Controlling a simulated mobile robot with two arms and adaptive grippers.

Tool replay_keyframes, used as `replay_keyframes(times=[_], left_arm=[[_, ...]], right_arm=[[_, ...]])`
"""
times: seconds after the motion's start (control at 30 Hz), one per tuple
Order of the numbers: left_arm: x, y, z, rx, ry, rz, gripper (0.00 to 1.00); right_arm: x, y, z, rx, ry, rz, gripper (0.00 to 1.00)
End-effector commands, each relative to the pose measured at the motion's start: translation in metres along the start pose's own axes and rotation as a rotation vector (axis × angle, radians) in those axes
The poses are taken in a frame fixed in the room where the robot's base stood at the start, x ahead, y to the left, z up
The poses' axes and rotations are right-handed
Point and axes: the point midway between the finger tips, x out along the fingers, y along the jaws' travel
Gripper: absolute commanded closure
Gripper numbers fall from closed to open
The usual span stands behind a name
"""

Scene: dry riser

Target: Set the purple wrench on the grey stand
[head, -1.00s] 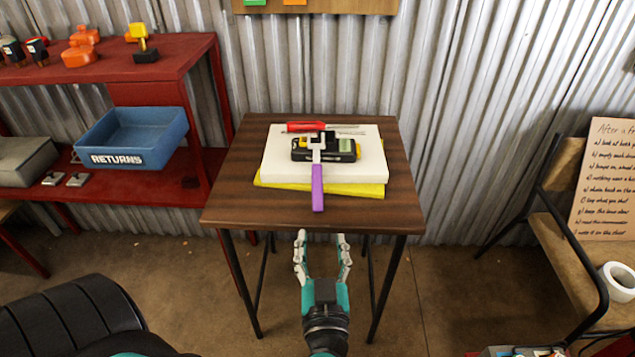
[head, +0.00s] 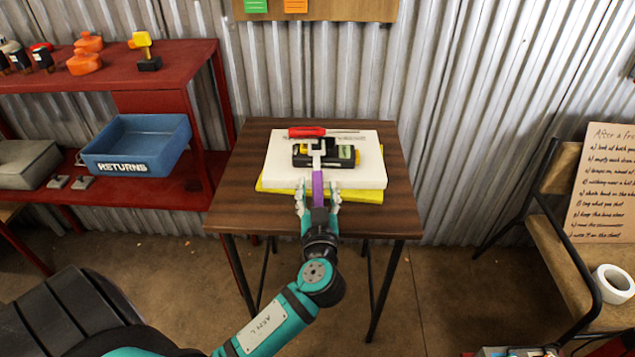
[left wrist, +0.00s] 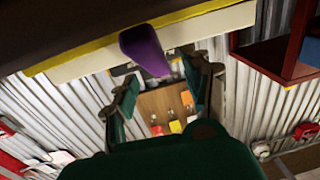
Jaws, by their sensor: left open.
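The purple wrench (head: 318,185) lies on top of a black device (head: 345,157) on the small brown table. Its light jaw end points to the back and its purple handle points toward me. My left gripper (head: 318,197) is open, with its fingers on either side of the handle. In the left wrist view the purple handle (left wrist: 145,50) shows between the spread fingers, with a gap to them. I cannot surely tell a grey stand; a grey box (head: 28,163) and small grey pieces (head: 70,183) sit on the lower red shelf. My right gripper is not in view.
A white slab (head: 280,163) on a yellow slab (head: 372,195) lies under the device, with a red screwdriver (head: 307,132) behind. The red shelf (head: 150,78) at left holds a blue RETURNS bin (head: 135,147). A bench (head: 560,265) stands at right.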

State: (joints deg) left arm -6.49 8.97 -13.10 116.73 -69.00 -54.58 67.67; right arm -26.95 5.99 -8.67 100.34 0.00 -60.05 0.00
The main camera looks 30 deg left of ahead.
Motion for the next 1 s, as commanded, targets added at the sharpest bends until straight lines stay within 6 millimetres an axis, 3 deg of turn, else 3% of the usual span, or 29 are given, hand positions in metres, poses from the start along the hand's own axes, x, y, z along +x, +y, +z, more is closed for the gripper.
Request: replay_keyframes(times=[0.13,0.4,0.8,1.0], left_arm=[[0.016,0.0,0.0,0.001,0.0,0.0,0.5],[0.018,0.0,0.001,0.0,-0.002,0.0,0.5],[0.018,0.0,0.001,0.0,-0.002,0.001,1.0],[0.018,0.0,0.0,0.0,-0.001,0.001,1.0]], right_arm=[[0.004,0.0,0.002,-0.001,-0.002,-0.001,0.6],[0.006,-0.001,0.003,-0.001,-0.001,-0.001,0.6],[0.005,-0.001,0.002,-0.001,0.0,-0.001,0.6],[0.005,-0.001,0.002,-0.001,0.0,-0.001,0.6]])
